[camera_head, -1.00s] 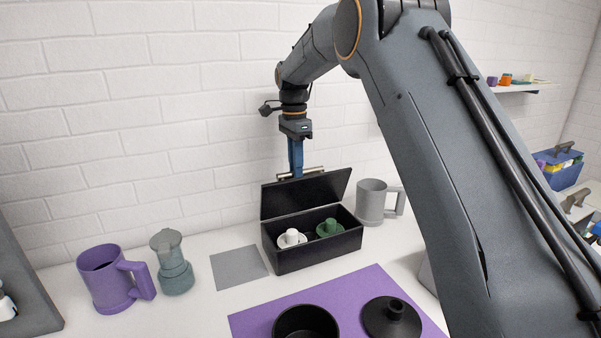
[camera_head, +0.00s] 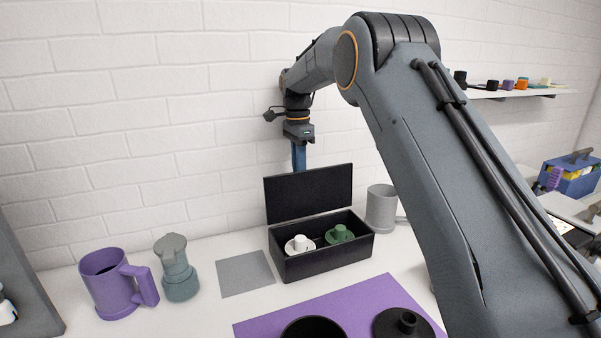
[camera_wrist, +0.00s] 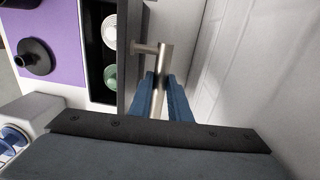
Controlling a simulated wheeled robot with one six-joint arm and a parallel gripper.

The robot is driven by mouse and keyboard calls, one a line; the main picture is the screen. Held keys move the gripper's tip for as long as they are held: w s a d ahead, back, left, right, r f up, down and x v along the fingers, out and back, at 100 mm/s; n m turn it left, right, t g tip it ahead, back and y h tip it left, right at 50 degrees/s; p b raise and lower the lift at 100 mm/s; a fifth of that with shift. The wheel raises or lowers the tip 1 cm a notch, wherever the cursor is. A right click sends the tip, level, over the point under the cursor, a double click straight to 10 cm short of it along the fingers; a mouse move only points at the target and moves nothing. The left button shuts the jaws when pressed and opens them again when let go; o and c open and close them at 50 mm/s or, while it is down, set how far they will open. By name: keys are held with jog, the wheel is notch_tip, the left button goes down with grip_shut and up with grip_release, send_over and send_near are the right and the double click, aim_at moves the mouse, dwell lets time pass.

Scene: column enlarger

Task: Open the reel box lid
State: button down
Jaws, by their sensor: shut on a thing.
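The black reel box (camera_head: 330,258) stands on the white counter. Its lid (camera_head: 309,196) is up, standing roughly upright at the back edge. Inside lie a white reel (camera_head: 299,244) and a green reel (camera_head: 340,234); they also show in the wrist view as the white reel (camera_wrist: 110,30) and green reel (camera_wrist: 111,76). My gripper (camera_wrist: 163,80) has blue fingers shut on the lid's metal bar handle (camera_wrist: 158,60), behind the lid. In the head view the lid hides the fingertips and handle.
A grey mug (camera_head: 381,208) stands close to the box's right. A grey sheet (camera_head: 245,274), a teal pot (camera_head: 177,268) and a purple mug (camera_head: 113,284) are to the left. A purple mat (camera_head: 300,318) with black vessels lies in front. The brick wall (camera_head: 180,130) is close behind.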

jog(key=shift+w+r, duration=0.15)
jog(key=shift+r, duration=0.1)
jog(key=c, duration=1.6)
grip_release()
jog(key=shift+f, duration=0.1)
jog(key=shift+c, duration=0.2)
jog(key=shift+w+a+r+b, duration=0.15)
jog(key=shift+r+b, duration=0.5)
jog(key=shift+r, duration=1.3)
jog(key=shift+w+d+r+b, duration=0.1)
jog(key=shift+r+b, duration=0.5)
jog(key=shift+r, duration=1.35)
